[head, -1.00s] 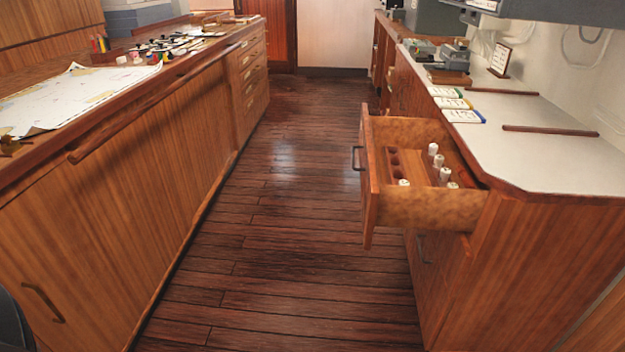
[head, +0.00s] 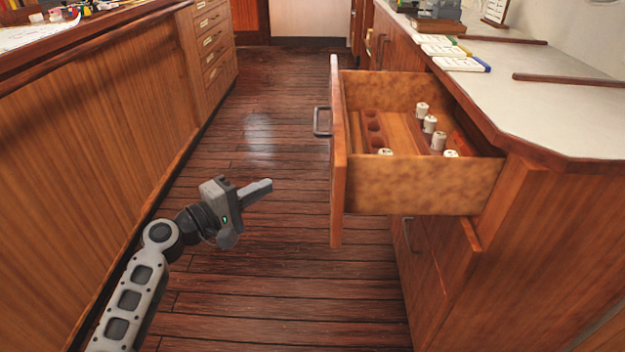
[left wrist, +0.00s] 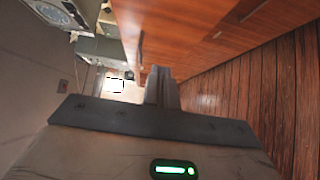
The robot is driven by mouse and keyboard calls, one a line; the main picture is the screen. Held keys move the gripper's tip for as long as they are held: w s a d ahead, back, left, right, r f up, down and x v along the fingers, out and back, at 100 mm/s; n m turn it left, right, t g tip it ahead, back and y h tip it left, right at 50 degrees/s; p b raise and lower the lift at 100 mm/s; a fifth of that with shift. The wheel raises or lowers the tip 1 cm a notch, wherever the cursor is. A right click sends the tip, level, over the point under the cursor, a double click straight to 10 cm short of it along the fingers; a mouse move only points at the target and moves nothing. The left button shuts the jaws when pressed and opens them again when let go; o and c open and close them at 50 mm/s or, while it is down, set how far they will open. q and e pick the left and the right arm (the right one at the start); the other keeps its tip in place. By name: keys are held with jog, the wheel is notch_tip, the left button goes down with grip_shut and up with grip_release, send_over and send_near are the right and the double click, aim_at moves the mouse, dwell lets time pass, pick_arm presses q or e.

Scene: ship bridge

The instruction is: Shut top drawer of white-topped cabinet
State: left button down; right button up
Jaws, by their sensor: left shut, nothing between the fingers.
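The top drawer (head: 415,187) of the white-topped cabinet (head: 545,215) stands pulled out over the aisle in the head view. Its front panel, with a dark handle (head: 320,121), faces left. Inside are a wooden rack with round holes and several small white-capped items (head: 430,124). My left gripper (head: 262,187) is shut and empty, in the air left of the drawer front and apart from it. In the left wrist view its closed fingers (left wrist: 162,88) show with wooden cabinet fronts beyond. My right gripper is not in view.
A long wooden counter (head: 90,120) with a chart on top runs along the left. The plank floor (head: 255,150) between is clear. A lower drawer or door (head: 440,260) with a handle sits below the open drawer. Booklets and a wooden strip lie on the white top.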

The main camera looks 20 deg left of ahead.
pick_arm(q)
jog(key=s+d+x, duration=0.1)
jog(key=d+x, duration=0.1)
jog(key=x, duration=1)
jog(key=shift+d, duration=0.45)
jog(key=shift+r, duration=0.1)
